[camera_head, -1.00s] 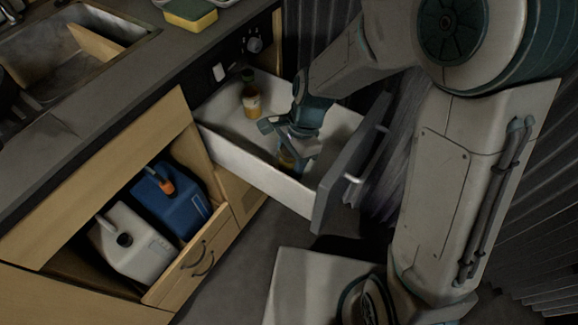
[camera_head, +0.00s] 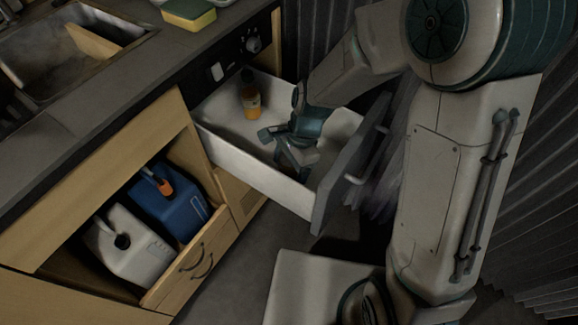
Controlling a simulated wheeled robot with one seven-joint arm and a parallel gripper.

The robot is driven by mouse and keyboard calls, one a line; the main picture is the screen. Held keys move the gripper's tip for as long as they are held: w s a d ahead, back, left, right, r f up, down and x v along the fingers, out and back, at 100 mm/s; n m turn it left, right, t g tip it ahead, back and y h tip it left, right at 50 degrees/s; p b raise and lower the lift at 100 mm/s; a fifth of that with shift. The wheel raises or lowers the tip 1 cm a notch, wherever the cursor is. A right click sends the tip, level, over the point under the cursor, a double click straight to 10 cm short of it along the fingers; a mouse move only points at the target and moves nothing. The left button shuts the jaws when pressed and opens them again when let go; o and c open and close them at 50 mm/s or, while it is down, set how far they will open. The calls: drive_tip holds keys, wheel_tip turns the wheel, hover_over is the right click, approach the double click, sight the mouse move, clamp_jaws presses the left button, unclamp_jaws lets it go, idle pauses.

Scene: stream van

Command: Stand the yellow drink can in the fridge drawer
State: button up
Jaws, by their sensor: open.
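The fridge drawer (camera_head: 240,163) is pulled open, with pale walls and a grey front on the right. My gripper (camera_head: 285,156) is inside the drawer's outline, over its front half, pointing down with its jaws open. I cannot make out the yellow drink can; my gripper and the near drawer wall hide part of the drawer floor. Whether the can stands or lies there, I cannot tell.
A dark bottle with an orange label (camera_head: 250,97) stands at the back of the drawer. Left are a white canister (camera_head: 130,250) and a blue canister (camera_head: 172,205) in an open cabinet. A sponge (camera_head: 188,13) lies on the counter.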

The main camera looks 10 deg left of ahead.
drive_tip(key=p+v, duration=0.3)
drive_tip(key=v, duration=0.9)
